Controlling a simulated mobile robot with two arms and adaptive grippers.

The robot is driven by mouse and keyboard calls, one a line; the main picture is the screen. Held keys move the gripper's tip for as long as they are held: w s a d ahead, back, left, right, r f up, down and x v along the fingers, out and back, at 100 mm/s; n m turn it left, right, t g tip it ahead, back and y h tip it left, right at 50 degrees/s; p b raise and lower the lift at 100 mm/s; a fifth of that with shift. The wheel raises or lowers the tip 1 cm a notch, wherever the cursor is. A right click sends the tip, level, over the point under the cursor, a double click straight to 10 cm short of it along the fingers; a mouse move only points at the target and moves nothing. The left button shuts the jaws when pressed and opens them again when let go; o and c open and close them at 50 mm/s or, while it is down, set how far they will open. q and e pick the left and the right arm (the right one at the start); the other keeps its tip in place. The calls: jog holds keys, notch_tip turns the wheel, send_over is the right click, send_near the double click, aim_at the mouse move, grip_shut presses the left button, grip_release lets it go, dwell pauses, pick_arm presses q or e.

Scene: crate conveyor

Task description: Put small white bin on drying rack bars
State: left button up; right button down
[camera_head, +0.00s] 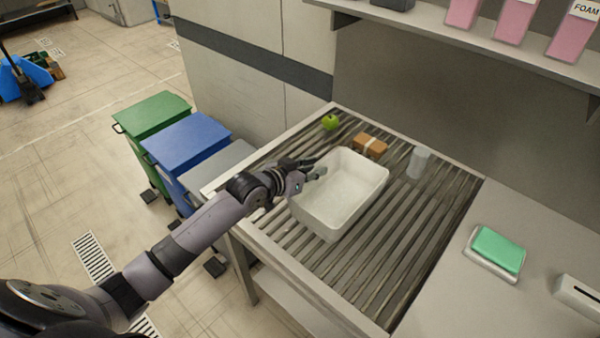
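The small white bin (357,199) is empty and upright, its open top facing up. It is over the metal drying rack bars (420,235) and looks to be resting on them, though its underside is hidden. My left gripper (316,167) is at the bin's far left rim, with its fingers at or over the edge. I cannot tell whether the fingers are closed on the rim or just beside it. My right gripper is not in view.
A green apple (330,122), a brown block (370,146) and a clear cup (418,162) stand on the bars behind the bin. A green sponge (498,249) lies on the right counter. A shelf (480,45) overhangs the back. Bars right of the bin are free.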

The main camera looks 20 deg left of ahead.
pick_arm(q)
jog(key=b+v, duration=0.1)
jog(key=v, duration=1)
jog(key=shift+s, duration=0.15)
jog(key=shift+a, duration=0.1)
